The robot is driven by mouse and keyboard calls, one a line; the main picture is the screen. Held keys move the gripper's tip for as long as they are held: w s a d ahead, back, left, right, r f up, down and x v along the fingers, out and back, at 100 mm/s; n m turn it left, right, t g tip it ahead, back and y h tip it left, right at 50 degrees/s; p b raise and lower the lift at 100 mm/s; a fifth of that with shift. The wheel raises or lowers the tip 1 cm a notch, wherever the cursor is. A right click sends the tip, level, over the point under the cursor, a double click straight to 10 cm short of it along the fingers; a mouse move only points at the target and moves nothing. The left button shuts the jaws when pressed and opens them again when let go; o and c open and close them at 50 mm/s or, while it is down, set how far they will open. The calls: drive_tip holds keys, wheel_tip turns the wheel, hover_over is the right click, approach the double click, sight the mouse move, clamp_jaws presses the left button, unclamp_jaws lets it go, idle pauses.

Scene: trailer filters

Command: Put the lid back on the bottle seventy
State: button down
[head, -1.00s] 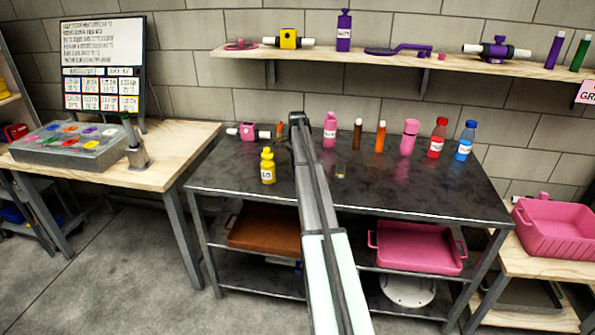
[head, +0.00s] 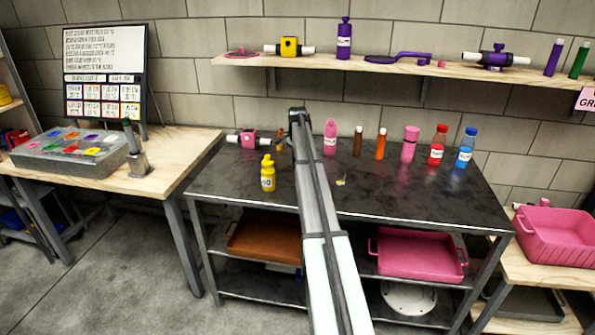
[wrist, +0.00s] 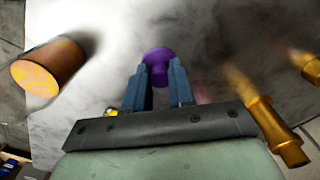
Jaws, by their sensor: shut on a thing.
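My gripper (wrist: 158,80) is shut on a purple lid-like piece (wrist: 158,55), round with a narrower stem between the fingertips. In the head view my arm reaches over the dark table, and the fingertips and purple piece are hidden there. A pink bottle (head: 330,138) with a white label stands just right of the arm's end. A yellow bottle (head: 267,175) with a label stands nearer, left of the arm. A purple labelled bottle (head: 344,40) stands on the wall shelf. I cannot read the numbers on the labels, so I cannot tell which bottle is seventy.
Brown (head: 357,141), orange (head: 381,145), pink (head: 409,145), red (head: 437,146) and blue (head: 466,148) containers stand upright along the table's back right. A pink valve-like part (head: 248,138) lies at back left. The front right of the table (head: 420,200) is mostly clear.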

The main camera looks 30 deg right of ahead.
drive_tip(key=r, duration=0.4)
drive_tip(key=d+r, duration=0.1)
drive_tip(key=r, duration=0.1)
drive_tip(key=shift+s, duration=0.25)
drive_tip(key=s+a+r, duration=0.1)
drive_tip(key=s+r, duration=0.3)
drive_tip(key=s, duration=0.3)
drive_tip(key=s+a+r+n, duration=0.1)
drive_tip(key=s+a+r, duration=0.1)
drive_tip(key=s+r, duration=0.2)
drive_tip(key=s, duration=0.3)
drive_tip(key=shift+a+r, duration=0.2)
drive_tip(key=shift+a, duration=0.1)
drive_tip(key=shift+f, duration=0.15)
drive_tip(key=shift+w+f, duration=0.1)
drive_tip(key=shift+f, duration=2.9)
drive_tip(key=shift+f, duration=0.2)
